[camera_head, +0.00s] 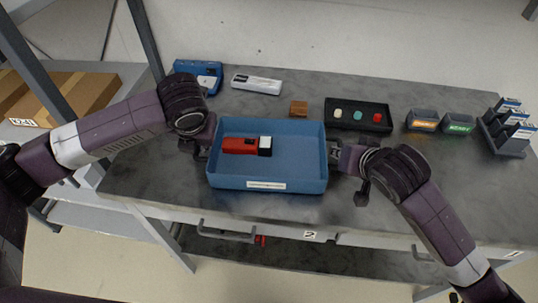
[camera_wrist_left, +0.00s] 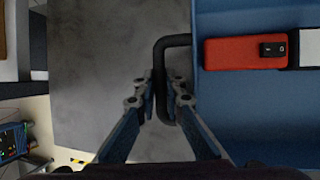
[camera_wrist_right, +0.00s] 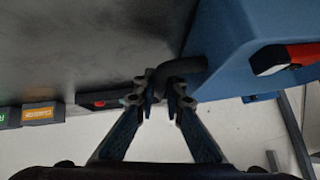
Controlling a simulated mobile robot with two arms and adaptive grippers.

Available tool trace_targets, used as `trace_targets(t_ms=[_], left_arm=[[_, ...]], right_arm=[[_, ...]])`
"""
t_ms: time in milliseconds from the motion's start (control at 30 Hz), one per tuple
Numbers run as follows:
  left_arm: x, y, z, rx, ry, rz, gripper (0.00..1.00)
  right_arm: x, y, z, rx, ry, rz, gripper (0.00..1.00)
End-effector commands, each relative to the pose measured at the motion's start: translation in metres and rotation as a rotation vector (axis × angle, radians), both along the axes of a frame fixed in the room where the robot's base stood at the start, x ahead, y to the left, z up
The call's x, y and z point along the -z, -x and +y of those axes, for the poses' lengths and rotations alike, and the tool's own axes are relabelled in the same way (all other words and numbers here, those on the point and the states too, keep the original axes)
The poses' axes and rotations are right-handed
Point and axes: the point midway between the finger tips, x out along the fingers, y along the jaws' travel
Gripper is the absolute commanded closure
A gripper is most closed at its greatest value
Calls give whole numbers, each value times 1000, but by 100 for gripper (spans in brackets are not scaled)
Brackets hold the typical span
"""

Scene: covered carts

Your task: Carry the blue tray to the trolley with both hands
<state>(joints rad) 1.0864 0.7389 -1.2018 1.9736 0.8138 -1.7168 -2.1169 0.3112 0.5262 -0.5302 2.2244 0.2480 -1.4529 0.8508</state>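The blue tray (camera_head: 268,184) is on the grey table, with a red device with a white end (camera_head: 240,145) lying inside it. My left gripper (camera_head: 207,150) is at the tray's left side; in the left wrist view its fingers (camera_wrist_left: 160,88) are closed around the black handle (camera_wrist_left: 172,42). My right gripper (camera_head: 335,155) is at the tray's right side; in the right wrist view its fingers (camera_wrist_right: 163,88) are closed on the other black handle (camera_wrist_right: 188,67). The trolley cannot be made out for certain in these views. Whether the tray is lifted is hard to tell.
A shelf with cardboard boxes (camera_head: 75,92) stands left.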

Motion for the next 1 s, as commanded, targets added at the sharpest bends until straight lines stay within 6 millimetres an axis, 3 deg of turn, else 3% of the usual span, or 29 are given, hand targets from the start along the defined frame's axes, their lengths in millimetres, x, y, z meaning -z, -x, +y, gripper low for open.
trace_targets(t_ms=[667, 1000], left_arm=[[-4, -1, 0, 0, 1, -3, 100], [-28, -1, 0, 0, 1, -3, 100]], right_arm=[[-4, 0, 0, -1, -1, -3, 100], [-28, 0, 0, -1, -1, -2, 100]])
